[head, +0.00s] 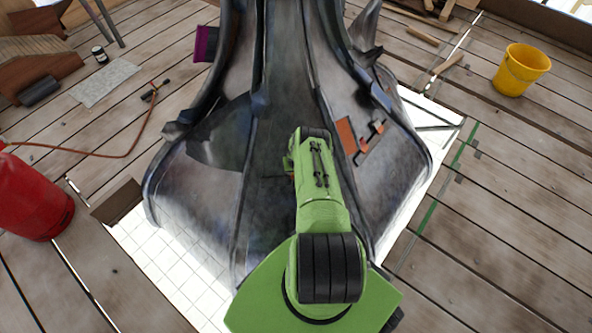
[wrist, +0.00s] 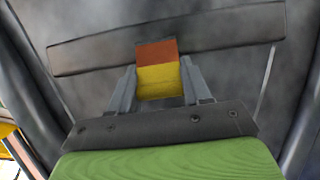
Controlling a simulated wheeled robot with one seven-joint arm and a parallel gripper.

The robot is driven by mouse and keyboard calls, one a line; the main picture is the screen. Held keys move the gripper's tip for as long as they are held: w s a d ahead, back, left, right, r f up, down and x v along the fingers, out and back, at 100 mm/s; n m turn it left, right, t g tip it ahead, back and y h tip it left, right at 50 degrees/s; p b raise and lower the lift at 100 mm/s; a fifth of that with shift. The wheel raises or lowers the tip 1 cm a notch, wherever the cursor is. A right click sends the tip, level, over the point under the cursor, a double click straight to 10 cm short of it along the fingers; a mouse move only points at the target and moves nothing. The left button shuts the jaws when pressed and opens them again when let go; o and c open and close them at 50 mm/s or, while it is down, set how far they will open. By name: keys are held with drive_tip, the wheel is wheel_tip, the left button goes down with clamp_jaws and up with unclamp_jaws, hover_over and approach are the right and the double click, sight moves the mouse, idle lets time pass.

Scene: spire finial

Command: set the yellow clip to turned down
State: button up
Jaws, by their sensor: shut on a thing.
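The yellow clip (wrist: 160,80) shows in the wrist view, between the two grey fingers of my gripper (wrist: 160,86). It has a yellow lower part and an orange-brown upper part (wrist: 156,51). My gripper is shut on it, with a finger at each side. Behind it, a dark strip (wrist: 95,53) runs across the grey face of the spire finial (head: 270,170). In the head view my green arm reaches to the finial and hides the clip and my fingertips. I cannot tell whether the clip is turned up or down.
A yellow bucket (head: 521,70) stands at the right on the plank floor. A red cylinder (head: 32,197) with a hose is at the left. Orange-brown patches (head: 346,136) show on the finial's right side. The planks at the right are mostly clear.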

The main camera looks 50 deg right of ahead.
drive_tip(key=o, duration=1.1)
drive_tip(key=shift+c, duration=0.2)
drive_tip(key=shift+r, duration=0.1)
drive_tip(key=p+v, duration=0.8)
drive_tip(key=v, duration=0.7)
drive_tip(key=shift+r, duration=0.3)
drive_tip(key=shift+s, duration=0.15)
